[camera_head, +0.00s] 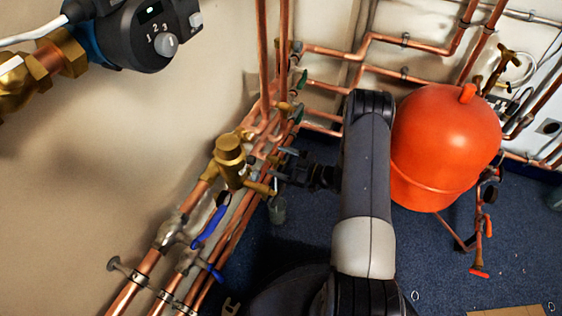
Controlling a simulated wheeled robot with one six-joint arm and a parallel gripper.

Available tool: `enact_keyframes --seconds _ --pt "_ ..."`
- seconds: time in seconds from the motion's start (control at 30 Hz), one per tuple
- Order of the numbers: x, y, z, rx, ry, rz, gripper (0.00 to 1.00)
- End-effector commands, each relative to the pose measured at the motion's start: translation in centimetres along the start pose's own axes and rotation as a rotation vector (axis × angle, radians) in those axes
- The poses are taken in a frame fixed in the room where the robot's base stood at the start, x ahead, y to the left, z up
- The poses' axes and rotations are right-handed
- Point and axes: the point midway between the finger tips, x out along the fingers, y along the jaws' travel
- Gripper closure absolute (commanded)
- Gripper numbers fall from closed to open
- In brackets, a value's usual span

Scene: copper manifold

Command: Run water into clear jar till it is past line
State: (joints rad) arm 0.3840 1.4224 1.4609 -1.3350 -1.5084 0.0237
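A small clear, greyish jar (277,211) shows just below my gripper, under the end of a short brass outlet (260,188). I cannot make out a line on it, water in it, or what it rests on. The outlet comes from a brass valve body (229,158) on the copper pipes. My gripper (281,168) is at the end of my dark arm and points left, close to the pipes and just above the jar. Its fingers are small and dark, so I cannot tell whether they are open or touching anything.
Blue lever handles (211,226) sit on the lower pipes at left. Copper pipes (352,55) run along the walls. A red tank (446,145) stands right of my arm. A dark pump (150,35) is at upper left.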

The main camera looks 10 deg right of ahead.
Motion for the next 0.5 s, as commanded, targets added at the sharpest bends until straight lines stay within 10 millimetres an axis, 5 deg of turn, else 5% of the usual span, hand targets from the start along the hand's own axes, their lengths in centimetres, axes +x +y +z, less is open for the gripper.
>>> enact_keyframes --seconds 0.13,0.5 --pt "0.0 0.0 0.0 0.000 0.000 0.000 0.15" --pt "-1.0 0.1 -0.1 0.001 0.000 0.002 0.15"
